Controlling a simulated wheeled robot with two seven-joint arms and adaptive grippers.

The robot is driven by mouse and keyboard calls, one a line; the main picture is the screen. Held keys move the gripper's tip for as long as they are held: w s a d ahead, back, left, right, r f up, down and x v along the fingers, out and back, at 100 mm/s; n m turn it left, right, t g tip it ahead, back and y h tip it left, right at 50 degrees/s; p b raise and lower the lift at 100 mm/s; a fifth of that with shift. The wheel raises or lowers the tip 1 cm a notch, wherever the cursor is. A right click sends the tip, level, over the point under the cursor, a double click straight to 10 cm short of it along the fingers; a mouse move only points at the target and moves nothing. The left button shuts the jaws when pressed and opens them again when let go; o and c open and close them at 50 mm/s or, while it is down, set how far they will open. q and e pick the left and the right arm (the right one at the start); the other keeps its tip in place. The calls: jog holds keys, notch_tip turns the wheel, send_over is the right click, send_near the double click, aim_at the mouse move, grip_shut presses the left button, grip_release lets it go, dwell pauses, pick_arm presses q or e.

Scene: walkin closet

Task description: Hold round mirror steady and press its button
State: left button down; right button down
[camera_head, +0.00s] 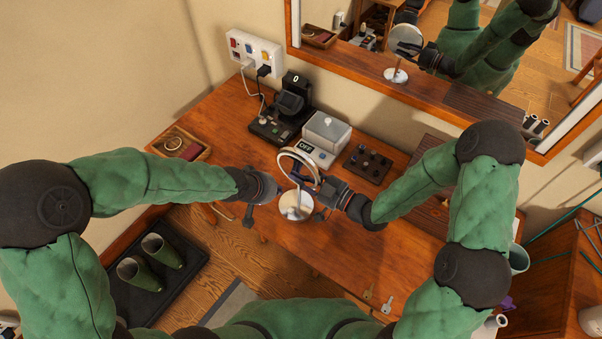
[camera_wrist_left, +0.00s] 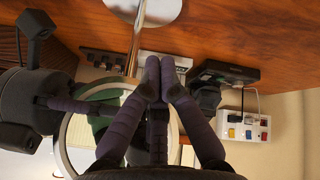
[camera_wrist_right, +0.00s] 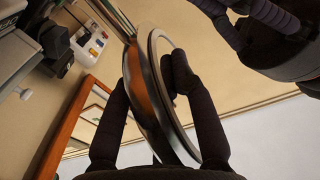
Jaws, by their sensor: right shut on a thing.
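The round mirror (camera_head: 299,152) stands upright on a thin stem with a shiny round base (camera_head: 296,205) on the wooden table. My right gripper (camera_head: 322,186) is shut on the mirror's rim from the right; in the right wrist view the mirror (camera_wrist_right: 166,105) sits between its fingers (camera_wrist_right: 150,75). My left gripper (camera_head: 282,186) is at the mirror's left side. In the left wrist view its fingertips (camera_wrist_left: 160,66) are together beside the stem (camera_wrist_left: 135,45), in front of the ring (camera_wrist_left: 63,140). I cannot tell whether they touch it. I cannot make out the mirror's button.
A wall mirror (camera_head: 440,45) is at the back. Keys (camera_head: 386,303) lie at the front edge.

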aim_at(289, 211)
pick_arm(q)
jog(key=shift+s+d+f+m+t+h, duration=0.45)
jog(key=shift+f+m, duration=0.7)
jog(key=shift+m, duration=1.2)
jog(key=shift+s+d+f+m+h, duration=0.1)
jog(key=shift+d+f+m+h, duration=0.2)
jog(key=shift+d+f+m, duration=1.3)
jog(key=shift+s+a+f+m+t+h, duration=0.35)
jog(key=shift+f+m, duration=0.35)
jog(key=shift+m, duration=2.35)
jog(key=shift+w+a+f, duration=0.1)
jog(key=shift+w+f, duration=0.05)
jog(key=shift+f, duration=0.3)
jog(key=shift+f, duration=0.25)
jog(key=shift+r, duration=0.75)
